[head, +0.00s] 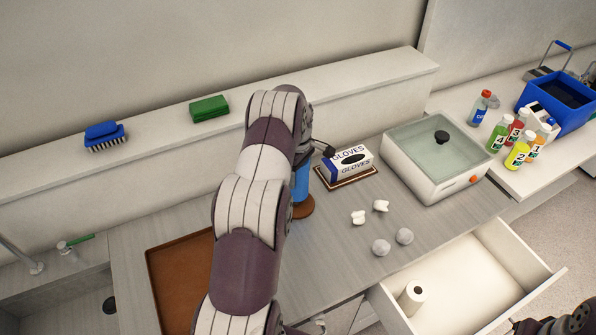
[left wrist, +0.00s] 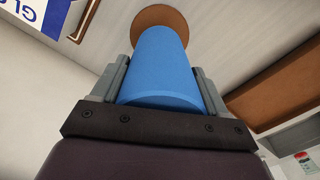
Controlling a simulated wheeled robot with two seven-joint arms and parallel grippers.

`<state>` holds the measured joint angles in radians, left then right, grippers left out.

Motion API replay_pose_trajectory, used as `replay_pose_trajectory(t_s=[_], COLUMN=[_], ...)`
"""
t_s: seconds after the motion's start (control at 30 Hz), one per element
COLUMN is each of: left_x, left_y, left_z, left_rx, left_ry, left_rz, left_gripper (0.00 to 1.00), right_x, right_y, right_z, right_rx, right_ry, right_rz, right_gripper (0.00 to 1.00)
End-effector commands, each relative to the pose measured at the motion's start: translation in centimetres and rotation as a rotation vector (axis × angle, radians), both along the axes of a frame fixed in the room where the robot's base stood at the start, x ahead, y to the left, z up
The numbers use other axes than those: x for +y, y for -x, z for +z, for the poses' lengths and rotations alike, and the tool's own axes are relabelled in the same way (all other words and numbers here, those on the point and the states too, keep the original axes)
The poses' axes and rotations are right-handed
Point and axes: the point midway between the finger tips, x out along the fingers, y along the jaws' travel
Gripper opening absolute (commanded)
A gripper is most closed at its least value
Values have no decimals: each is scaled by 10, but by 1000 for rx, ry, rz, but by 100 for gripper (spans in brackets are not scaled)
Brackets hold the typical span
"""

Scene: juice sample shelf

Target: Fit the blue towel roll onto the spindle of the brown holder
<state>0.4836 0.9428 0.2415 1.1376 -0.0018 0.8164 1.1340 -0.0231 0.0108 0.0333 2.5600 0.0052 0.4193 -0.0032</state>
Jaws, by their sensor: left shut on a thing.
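The blue towel roll (head: 301,184) is upright in the head view, partly hidden behind my left arm. It also fills the middle of the left wrist view (left wrist: 160,68). My left gripper (left wrist: 160,82) is shut on the roll, with one finger on each side. The brown holder's round base (head: 303,208) shows just below the roll, and its disc also shows beyond the roll's far end in the left wrist view (left wrist: 158,14). The spindle is hidden, so I cannot tell how far the roll is around it. Part of my right arm (head: 568,322) shows at the lower right corner.
A glove box (head: 350,160) on a brown tray stands right of the roll. A lidded bath (head: 437,160), white pieces and grey balls lie farther right. A brown mat (head: 178,268) is left. An open drawer (head: 470,270) holds a white roll.

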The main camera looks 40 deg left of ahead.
Motion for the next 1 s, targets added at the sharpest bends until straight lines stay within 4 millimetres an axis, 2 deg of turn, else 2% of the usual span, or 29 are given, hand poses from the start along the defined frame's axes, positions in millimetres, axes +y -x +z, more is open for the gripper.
replay_pose_trajectory(t_s=[1.0], left_x=[0], left_y=[0], left_z=[-23], left_rx=[-1], left_ry=[0], left_rz=[0], left_gripper=[35], right_x=[0], right_y=[0], right_z=[-18], right_rx=[0], right_ry=[0], right_rz=[0], right_gripper=[43])
